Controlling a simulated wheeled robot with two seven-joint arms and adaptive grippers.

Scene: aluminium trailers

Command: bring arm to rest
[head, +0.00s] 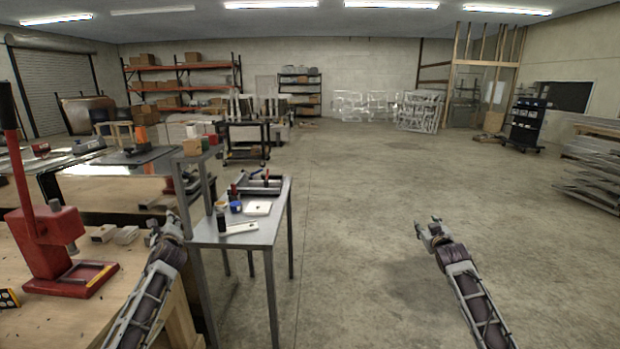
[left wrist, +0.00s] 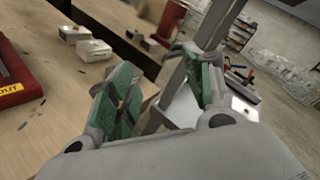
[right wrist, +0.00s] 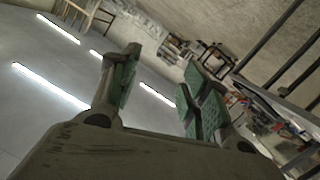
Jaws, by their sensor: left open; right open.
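My left gripper (head: 168,228) is over the right edge of the wooden workbench, beside the small metal table. In the left wrist view its green-padded fingers (left wrist: 160,90) are apart with nothing between them. My right gripper (head: 432,232) is out over bare floor, right of the metal table and touching nothing. In the right wrist view its fingers (right wrist: 155,90) are spread and empty. That view is tilted, with ceiling lights at the left.
The wooden workbench (head: 40,325) at left carries a red press (head: 50,235) and small pale blocks (head: 115,234). The metal table (head: 250,232) holds a blue cup (head: 236,207), a white pad (head: 257,208) and a tray with tools. Open concrete floor (head: 370,190) lies to the right.

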